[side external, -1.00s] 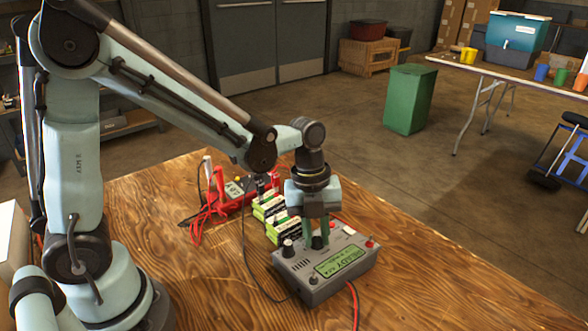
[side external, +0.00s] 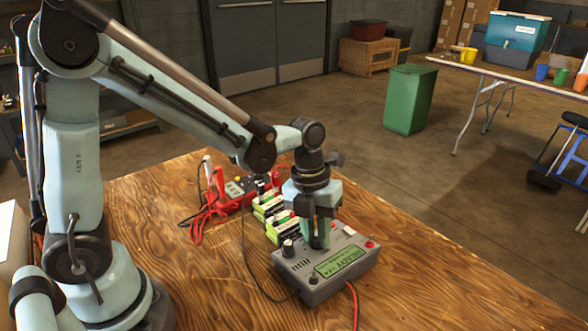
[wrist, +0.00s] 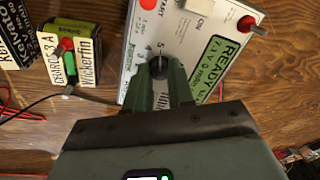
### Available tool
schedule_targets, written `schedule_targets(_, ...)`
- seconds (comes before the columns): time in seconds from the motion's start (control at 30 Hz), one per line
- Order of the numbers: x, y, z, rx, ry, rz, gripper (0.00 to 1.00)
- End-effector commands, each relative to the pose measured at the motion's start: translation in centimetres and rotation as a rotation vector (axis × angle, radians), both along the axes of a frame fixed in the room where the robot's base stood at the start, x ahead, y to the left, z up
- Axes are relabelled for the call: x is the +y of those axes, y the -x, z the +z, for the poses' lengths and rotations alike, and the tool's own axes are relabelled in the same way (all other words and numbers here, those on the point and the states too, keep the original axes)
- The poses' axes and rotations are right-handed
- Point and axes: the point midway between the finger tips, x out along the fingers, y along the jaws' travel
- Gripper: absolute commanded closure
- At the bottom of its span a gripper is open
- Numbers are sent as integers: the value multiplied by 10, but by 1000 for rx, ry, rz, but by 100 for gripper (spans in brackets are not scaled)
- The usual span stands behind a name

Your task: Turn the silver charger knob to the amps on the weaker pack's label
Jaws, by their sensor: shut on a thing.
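The grey charger (side external: 300,283) stands on the wooden table with its green display (side external: 340,262) reading READY. My gripper (side external: 317,246) points down and is shut on a dark-looking knob (wrist: 157,66) on its top. Dial numbers, a 5 and a 4 among them, show around this knob in the wrist view. A second knob (side external: 288,248), black with a pale top, stands left of my fingers. Two green-and-white packs stand behind the charger. The other pack's label (wrist: 15,35) is cut off and only partly legible.
A red meter (side external: 236,190) with tangled red leads lies behind the packs. A black cable and a red cable run from the charger over the table. A red terminal (wrist: 246,23) stands at the charger's corner. The table's right side (side external: 450,270) is clear.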

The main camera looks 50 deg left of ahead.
Motion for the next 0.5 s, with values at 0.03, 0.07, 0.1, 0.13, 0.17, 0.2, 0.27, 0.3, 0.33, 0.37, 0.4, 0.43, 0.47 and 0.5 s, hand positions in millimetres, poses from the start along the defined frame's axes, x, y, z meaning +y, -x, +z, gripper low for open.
schedule_targets(0.03,0,1,0,1,1,-2,100)
schedule_targets(0.07,0,1,0,1,1,-2,100)
schedule_targets(0.1,0,1,0,1,1,-2,100)
schedule_targets(0.13,0,1,0,2,0,-2,100)
schedule_targets(0.17,0,1,0,2,0,-2,100)
schedule_targets(0.2,0,1,0,2,0,-2,100)
schedule_targets(0.27,0,1,0,2,0,-2,100)
schedule_targets(0.3,0,1,0,2,0,-2,74)
schedule_targets(0.33,0,0,0,2,0,-2,70)
schedule_targets(0.37,0,0,0,2,0,-2,65)
schedule_targets(0.4,0,0,0,1,-1,-1,59)
schedule_targets(0.43,0,0,0,1,-1,-1,54)
schedule_targets(0.47,0,0,0,1,-1,-1,52)
schedule_targets(0.5,0,0,0,1,-1,-1,52)
